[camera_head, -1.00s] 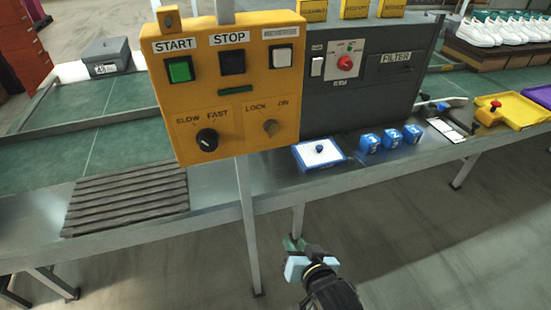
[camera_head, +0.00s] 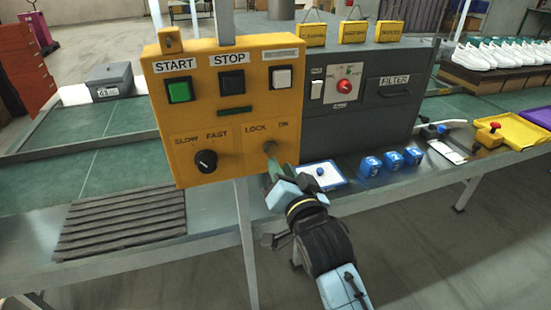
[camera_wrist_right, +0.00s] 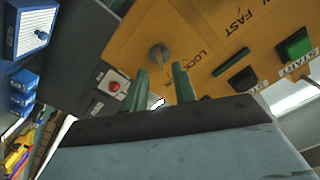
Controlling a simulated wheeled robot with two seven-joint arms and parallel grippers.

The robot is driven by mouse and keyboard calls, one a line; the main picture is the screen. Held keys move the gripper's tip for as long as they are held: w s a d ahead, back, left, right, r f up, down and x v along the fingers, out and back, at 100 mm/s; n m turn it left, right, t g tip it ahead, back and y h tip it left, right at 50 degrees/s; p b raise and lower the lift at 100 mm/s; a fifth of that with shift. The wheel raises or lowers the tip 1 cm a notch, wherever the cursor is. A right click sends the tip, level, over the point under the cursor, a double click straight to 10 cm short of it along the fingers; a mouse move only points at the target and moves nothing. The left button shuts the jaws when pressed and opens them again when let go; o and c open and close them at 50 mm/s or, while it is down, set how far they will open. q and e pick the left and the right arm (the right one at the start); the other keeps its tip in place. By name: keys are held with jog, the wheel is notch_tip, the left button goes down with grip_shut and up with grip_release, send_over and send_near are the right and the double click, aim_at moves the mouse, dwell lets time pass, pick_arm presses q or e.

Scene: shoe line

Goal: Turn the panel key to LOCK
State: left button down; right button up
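The yellow control panel (camera_head: 222,110) carries a round grey key switch (camera_head: 270,147) at its lower right, under the words LOCK and ON. In the right wrist view the key switch (camera_wrist_right: 158,52) is just beyond my fingertips; which label it points at is unclear. My right gripper (camera_head: 269,168) is just below and in front of the key. In the right wrist view its two green fingers (camera_wrist_right: 162,72) are apart with nothing between them. The fingers appear short of the key. My left gripper is not in view.
A black SLOW/FAST knob (camera_head: 206,161) sits left of the key, with a green START button (camera_head: 179,91) and a black STOP button (camera_head: 231,84) above. A dark grey FILTER box (camera_head: 372,105) stands right of the panel. Blue blocks (camera_head: 392,160) and a white-topped blue box (camera_head: 325,172) lie on the bench.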

aim_at(273, 151)
jog(key=x, duration=0.4)
jog(key=shift+w+a, duration=0.15)
jog(key=shift+w, duration=0.2)
grip_shut()
